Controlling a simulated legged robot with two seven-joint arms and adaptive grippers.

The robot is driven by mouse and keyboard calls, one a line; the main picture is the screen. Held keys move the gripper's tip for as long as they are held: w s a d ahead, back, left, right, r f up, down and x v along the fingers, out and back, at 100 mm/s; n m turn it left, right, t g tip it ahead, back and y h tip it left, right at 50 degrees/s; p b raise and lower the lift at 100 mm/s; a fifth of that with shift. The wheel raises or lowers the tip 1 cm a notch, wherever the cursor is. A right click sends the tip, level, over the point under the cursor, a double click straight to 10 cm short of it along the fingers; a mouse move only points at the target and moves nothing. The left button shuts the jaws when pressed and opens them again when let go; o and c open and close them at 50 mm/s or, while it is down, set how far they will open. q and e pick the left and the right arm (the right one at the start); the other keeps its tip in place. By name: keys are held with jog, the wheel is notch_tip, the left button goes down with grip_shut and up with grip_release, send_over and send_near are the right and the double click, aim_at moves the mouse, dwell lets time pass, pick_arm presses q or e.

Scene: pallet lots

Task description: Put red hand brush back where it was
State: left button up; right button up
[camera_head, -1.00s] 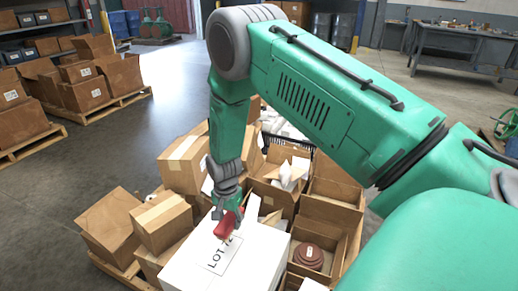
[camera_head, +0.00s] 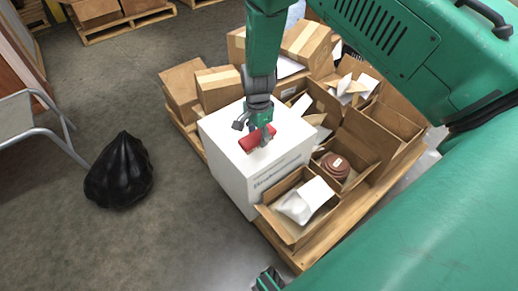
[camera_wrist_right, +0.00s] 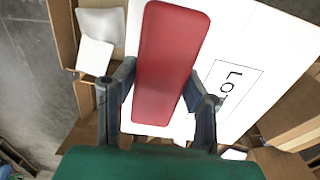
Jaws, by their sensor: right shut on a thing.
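The red hand brush (camera_head: 257,138) is in my right gripper (camera_head: 260,128), at the top of a white box (camera_head: 235,165). In the right wrist view the brush (camera_wrist_right: 170,60) lies between the two fingers of my right gripper (camera_wrist_right: 160,95), which is shut on it. The white box top (camera_wrist_right: 235,35) with a printed "LOT" label is behind the brush there. I cannot tell whether the brush touches the box. A small dark and green part at the bottom edge of the head view looks like my left gripper (camera_head: 268,280); its fingers are not clear.
The white box shares a wooden pallet (camera_head: 310,250) with closed cartons (camera_head: 220,88) and open cartons. One open carton holds a reddish-brown round object (camera_head: 335,167), another white paper (camera_head: 305,200). A black bag (camera_head: 118,172) and a metal frame (camera_head: 35,130) stand left. Floor between is clear.

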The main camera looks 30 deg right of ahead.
aim_at(257, 155)
jog(key=shift+f, duration=0.9)
jog(key=shift+a+f+b, duration=0.2)
jog(key=shift+f+b, duration=0.1)
jog(key=shift+f, duration=0.1)
notch_tip(257, 155, down, 3)
jog(key=shift+f+b, duration=0.1)
jog(key=shift+b, duration=0.5)
jog(key=shift+d, duration=0.1)
jog(key=shift+f, duration=0.1)
jog(key=o, duration=1.2)
